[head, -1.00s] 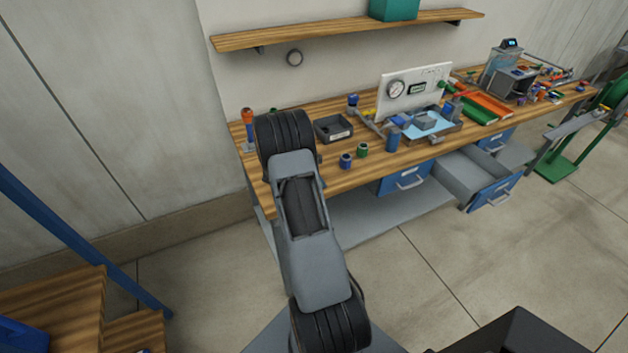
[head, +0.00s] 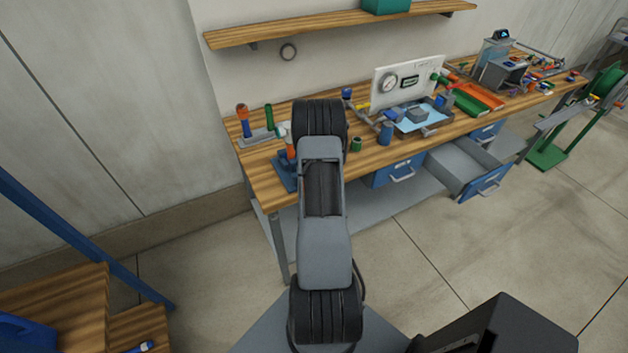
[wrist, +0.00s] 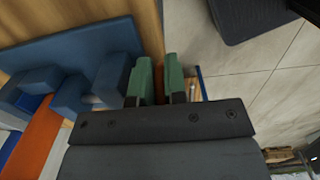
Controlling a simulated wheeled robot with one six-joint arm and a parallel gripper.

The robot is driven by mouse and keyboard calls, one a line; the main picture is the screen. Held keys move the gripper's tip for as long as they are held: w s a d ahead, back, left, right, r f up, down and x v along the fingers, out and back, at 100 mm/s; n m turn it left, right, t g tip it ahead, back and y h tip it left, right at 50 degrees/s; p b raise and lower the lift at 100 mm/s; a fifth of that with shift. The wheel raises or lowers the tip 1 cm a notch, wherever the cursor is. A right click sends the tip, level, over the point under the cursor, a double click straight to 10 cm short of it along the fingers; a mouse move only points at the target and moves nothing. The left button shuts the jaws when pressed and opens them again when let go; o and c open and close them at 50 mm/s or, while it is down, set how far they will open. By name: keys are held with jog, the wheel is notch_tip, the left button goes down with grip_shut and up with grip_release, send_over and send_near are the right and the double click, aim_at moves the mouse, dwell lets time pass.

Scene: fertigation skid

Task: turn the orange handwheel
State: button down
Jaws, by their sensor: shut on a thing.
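My gripper (wrist: 158,82) shows in the wrist view as two green fingers close together at the bench edge. A narrow orange-brown piece (wrist: 159,86) lies between them, seemingly the rim of the orange handwheel; most of it is hidden. A blue fixture (wrist: 75,45) with blocks stands left of the fingers, with an orange bar (wrist: 38,138) beside it. In the head view the blue fixture (head: 285,173) sits at the bench's front left, partly behind my arm. My gripper is hidden there.
An orange-topped tool (head: 243,118) and a green cylinder (head: 269,117) stand at the back left. A drawer (head: 465,170) hangs open.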

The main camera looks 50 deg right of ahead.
jog(key=shift+d+f+y, duration=0.1)
jog(key=shift+d+y, duration=0.05)
jog(key=shift+y, duration=0.45)
jog(key=c, duration=1.4)
grip_release()
jog(key=shift+s, duration=0.15)
jog(key=shift+c, duration=0.2)
notch_tip(320, 180, up, 14)
jog(key=d+b, duration=0.1)
jog(key=b, duration=0.2)
jog(key=shift+s+b, duration=0.2)
jog(key=shift+b, duration=0.15)
jog(key=shift+f, duration=0.15)
